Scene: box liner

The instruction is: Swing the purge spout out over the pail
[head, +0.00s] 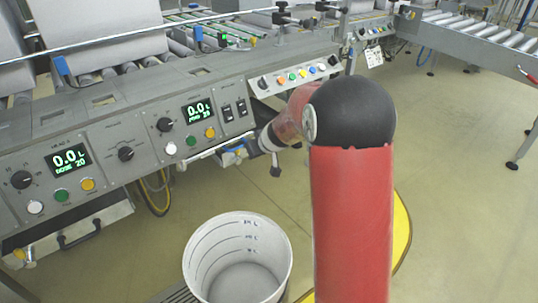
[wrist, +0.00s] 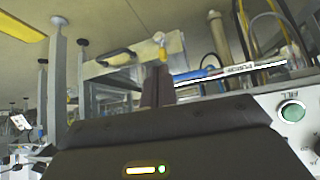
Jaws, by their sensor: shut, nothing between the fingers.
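The white pail (head: 206,245) stands on the floor in the head view, open at the top, with level marks inside. A thin pale bar (head: 207,153), which looks like the purge spout, runs along under the panel's front edge, above and left of the pail.
The grey control panel (head: 105,140) carries knobs, buttons and displays above the work area. A drawer-like handle (head: 80,235) and a brass fitting (head: 22,255) stick out at lower left. Cables (head: 155,193) hang below the panel. Open floor lies to the right.

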